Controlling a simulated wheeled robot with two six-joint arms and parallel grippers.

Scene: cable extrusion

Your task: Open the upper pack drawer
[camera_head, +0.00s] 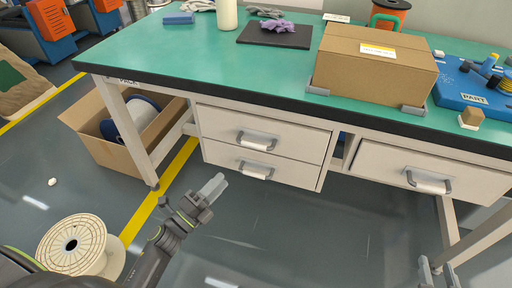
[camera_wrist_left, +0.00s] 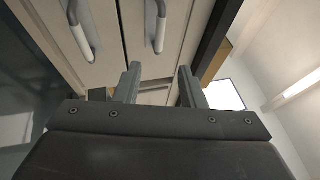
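The upper pack drawer (camera_head: 218,122) is the top one of two stacked white drawers under the left part of the bench. It looks shut, with a grey and white bar handle (camera_head: 257,141). The lower drawer's handle (camera_head: 256,170) is below it. My left gripper (camera_head: 212,188) is in front of and left of the lower handle, apart from both handles. In the left wrist view its fingers (camera_wrist_left: 159,88) are spread and empty. The upper handle (camera_wrist_left: 161,28) shows there ahead of them. My right gripper (camera_head: 438,270) is at the lower right edge, partly cut off, fingers apart.
The green bench (camera_head: 190,50) has a dark front edge over the drawers. A cardboard box (camera_head: 375,62) stands on it. Another drawer (camera_head: 385,165) is at the right. An open carton (camera_head: 95,145) and a cable spool (camera_head: 85,240) stand at the left. The floor before the drawers is clear.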

